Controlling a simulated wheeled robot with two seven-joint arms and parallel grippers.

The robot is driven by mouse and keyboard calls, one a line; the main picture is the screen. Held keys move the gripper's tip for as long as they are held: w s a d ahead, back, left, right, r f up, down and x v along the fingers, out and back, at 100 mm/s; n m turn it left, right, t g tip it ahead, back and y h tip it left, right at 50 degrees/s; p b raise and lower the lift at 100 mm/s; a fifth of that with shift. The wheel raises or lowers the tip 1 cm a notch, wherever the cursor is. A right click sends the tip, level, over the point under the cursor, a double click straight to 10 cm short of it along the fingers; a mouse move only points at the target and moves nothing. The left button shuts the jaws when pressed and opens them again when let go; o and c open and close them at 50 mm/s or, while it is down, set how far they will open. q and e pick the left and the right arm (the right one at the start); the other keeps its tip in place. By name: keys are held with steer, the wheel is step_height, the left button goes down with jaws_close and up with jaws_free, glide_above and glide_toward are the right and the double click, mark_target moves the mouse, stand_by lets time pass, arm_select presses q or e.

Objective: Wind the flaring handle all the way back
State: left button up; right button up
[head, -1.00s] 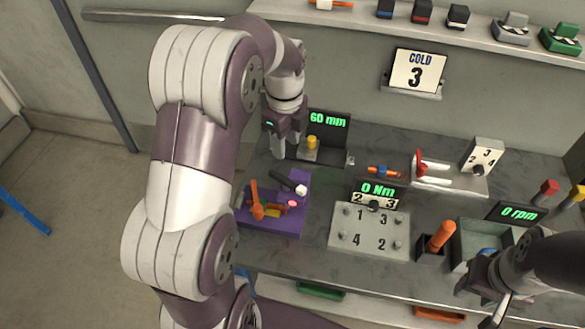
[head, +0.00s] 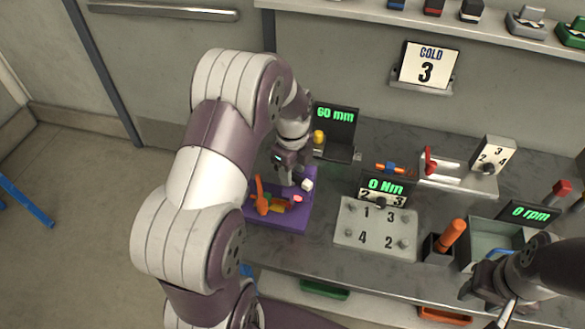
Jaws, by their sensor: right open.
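The purple flaring station (head: 292,221) is on the left part of the bench. My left gripper (head: 288,180) points down at this handle, just left of the knob. Whether its fingers touch or grip the handle cannot be told. My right gripper (head: 496,312) is low at the right edge, open, partly hidden by its own arm.
A 60 mm display (head: 336,115) with a yellow knob stands behind the station. A numbered plate (head: 373,226) with a 0 Nm display (head: 384,187) is to the right. Further right are an orange-handled holder (head: 449,237) and a grey bin (head: 490,240).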

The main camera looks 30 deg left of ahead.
arm_select(q)
jaws_close()
steer(key=shift+n, duration=0.3)
steer(key=n+p, duration=0.1)
steer(key=n, duration=0.2)
steer(key=shift+r, duration=0.1)
steer(key=n+p, duration=0.1)
steer(key=n, duration=0.4)
steer(key=shift+n+p, duration=0.3)
steer(key=shift+n, duration=0.1)
steer(key=n+p, duration=0.1)
steer(key=n, duration=0.3)
steer(key=shift+n, duration=0.3)
steer(key=n, duration=0.4)
steer(key=shift+n+p, duration=0.3)
steer(key=shift+n, duration=0.3)
